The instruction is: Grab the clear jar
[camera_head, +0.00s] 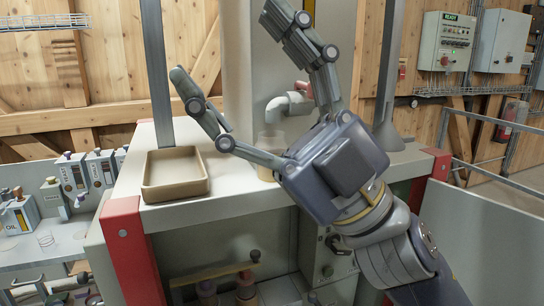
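The clear jar (268,138) is a see-through vessel standing on the machine's pale top, near the middle of the view. A yellowish patch shows at its lower part. One finger of my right gripper crosses in front of it and hides part of it. My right gripper (222,46), on the arm from the lower right, is open, its two fingers spread wide with nothing held between them. The gripper's palm is to the right of and in front of the jar. I cannot tell whether the finger touches the jar. My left gripper is not in view.
A tan open tray (176,196) sits on the machine top left of the jar. A grey pipe elbow (290,104) and a pale column (238,60) stand behind. Bottles and canisters, one marked OIL (20,215), crowd the left shelf. Red corner posts (131,245) edge the machine.

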